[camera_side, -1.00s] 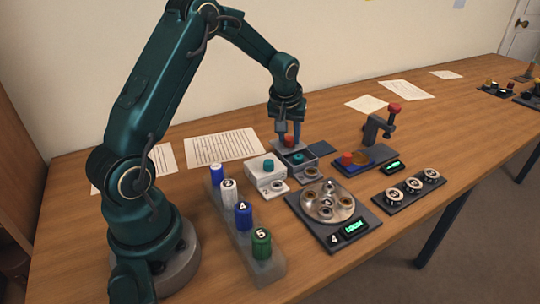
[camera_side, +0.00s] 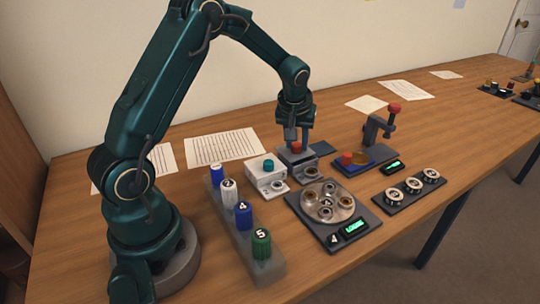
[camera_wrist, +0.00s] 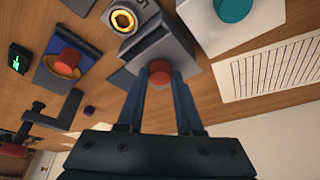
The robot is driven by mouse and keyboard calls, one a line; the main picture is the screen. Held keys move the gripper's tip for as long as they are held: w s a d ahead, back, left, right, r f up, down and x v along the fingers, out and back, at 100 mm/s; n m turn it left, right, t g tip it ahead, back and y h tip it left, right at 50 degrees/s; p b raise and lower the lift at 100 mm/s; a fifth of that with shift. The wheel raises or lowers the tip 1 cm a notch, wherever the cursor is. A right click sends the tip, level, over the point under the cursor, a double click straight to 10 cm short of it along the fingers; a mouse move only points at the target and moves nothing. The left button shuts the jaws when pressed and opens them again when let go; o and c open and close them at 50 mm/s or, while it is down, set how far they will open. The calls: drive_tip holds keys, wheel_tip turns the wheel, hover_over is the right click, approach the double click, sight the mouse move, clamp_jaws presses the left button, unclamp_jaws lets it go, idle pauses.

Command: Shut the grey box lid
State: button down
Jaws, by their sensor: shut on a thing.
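The grey box (camera_side: 304,168) stands just right of the white box, with a small ringed pad at its front. Its grey lid (camera_side: 283,152) lies over the box top, and the box's inside is hidden. The red knob (camera_side: 296,147) stands on the lid. My gripper (camera_side: 297,141) is shut on the red knob from above. In the wrist view the knob (camera_wrist: 159,72) sits between my two fingers. I cannot tell whether the lid is fully seated.
A white box (camera_side: 264,174) with a teal knob stands close on the left. A press stand with a red top (camera_side: 393,108) is to the right. A round steel plate (camera_side: 327,202) and a rack of numbered containers (camera_side: 238,232) are in front. Papers (camera_side: 222,148) lie behind.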

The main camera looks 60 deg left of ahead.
drive_tip(key=shift+d, duration=1.05)
drive_tip(key=c, duration=0.5)
unclamp_jaws()
drive_tip(key=shift+c, duration=0.2)
drive_tip(key=shift+v, duration=2.6)
